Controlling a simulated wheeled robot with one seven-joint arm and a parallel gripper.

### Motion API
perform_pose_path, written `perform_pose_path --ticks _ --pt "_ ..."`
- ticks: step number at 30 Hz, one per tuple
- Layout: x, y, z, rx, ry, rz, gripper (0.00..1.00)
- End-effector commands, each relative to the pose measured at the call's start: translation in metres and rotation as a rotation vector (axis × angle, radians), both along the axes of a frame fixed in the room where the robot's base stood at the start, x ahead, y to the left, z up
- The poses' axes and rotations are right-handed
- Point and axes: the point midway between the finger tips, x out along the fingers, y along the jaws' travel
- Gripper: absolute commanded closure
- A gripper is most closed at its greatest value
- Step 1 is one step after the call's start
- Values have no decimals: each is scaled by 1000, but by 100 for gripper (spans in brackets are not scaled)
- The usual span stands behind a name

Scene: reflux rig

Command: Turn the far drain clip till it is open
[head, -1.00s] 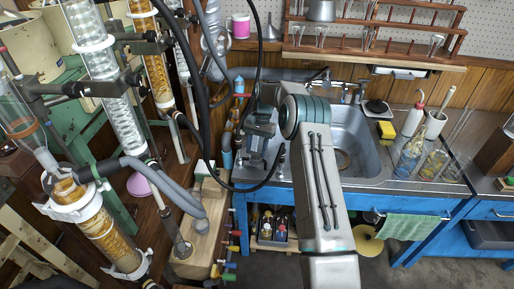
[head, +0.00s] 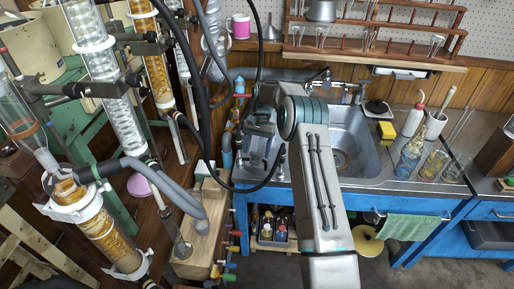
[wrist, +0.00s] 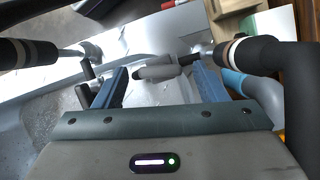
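In the wrist view, a grey rounded clip handle (wrist: 155,71) lies sideways on a thin metal stem, between and just beyond my fingertips. I take it for the drain clip; which one it is I cannot tell. My gripper (wrist: 158,78) is open, with one blue finger on each side of the handle. Whether either finger touches it is unclear. In the head view my gripper (head: 260,128) is small and partly covered by my arm, beside the sink's left edge. The clip cannot be made out there.
In the wrist view, black hose ends with pale bands stand at left (wrist: 28,53) and right (wrist: 250,55), close to my fingers. In the head view, a black hose (head: 252,187) loops past my arm. The sink (head: 360,135) is at right, the glass columns (head: 100,80) at left.

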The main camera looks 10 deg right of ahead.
Motion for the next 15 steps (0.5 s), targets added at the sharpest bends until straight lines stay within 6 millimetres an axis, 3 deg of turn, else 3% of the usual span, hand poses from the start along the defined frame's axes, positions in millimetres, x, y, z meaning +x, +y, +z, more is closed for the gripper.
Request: perform_pose_path --ticks 5,15 --pt "3 -1 8 0 -1 0 35" --pt "22 -12 59 -1 -3 0 35"
